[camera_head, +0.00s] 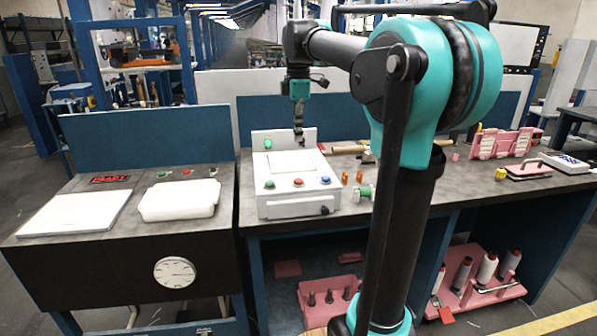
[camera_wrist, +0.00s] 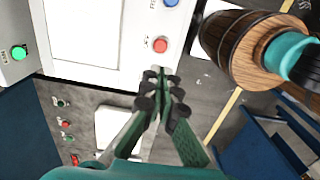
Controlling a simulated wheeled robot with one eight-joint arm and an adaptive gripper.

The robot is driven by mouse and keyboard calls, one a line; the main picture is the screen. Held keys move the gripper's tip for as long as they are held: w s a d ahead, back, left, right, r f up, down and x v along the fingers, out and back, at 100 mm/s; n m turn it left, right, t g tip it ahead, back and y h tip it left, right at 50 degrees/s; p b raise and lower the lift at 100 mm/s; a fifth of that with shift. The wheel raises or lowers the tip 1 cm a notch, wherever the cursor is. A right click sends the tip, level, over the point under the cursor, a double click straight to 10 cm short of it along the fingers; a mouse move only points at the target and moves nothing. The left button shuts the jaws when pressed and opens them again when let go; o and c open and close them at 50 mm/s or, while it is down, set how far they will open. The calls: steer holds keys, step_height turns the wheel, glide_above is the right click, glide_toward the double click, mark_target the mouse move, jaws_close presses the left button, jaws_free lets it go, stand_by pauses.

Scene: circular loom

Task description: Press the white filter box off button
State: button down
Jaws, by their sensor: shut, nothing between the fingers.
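The white filter box (camera_head: 290,206) stands on the middle table in the head view. Its front strip carries a green button (camera_head: 269,184), a red button (camera_head: 297,182) and a blue button (camera_head: 325,180). I cannot read which is off. My gripper (camera_head: 299,142) points down above the rear part of the box, empty, apart from the buttons. In the wrist view my shut fingertips (camera_wrist: 160,88) show just below the red button (camera_wrist: 160,45), with the blue button (camera_wrist: 170,3) at the top edge. The front green button is not visible there, perhaps hidden behind the fingers.
A raised back panel on the box has another green button (camera_head: 267,143). A white tray (camera_head: 180,200) lies on the left table.

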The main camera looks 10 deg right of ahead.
mark_target(298, 180)
step_height(298, 180, down, 13)
steer(key=shift+r, duration=0.15)
stand_by(0.4)
steer(key=shift+f, duration=0.5)
steer(key=shift+s+f, duration=0.2)
steer(key=shift+f, duration=0.25)
steer(key=shift+w+r, duration=0.1)
steer(key=shift+r, duration=0.4)
step_height(298, 180, up, 14)
steer(key=shift+f, duration=0.25)
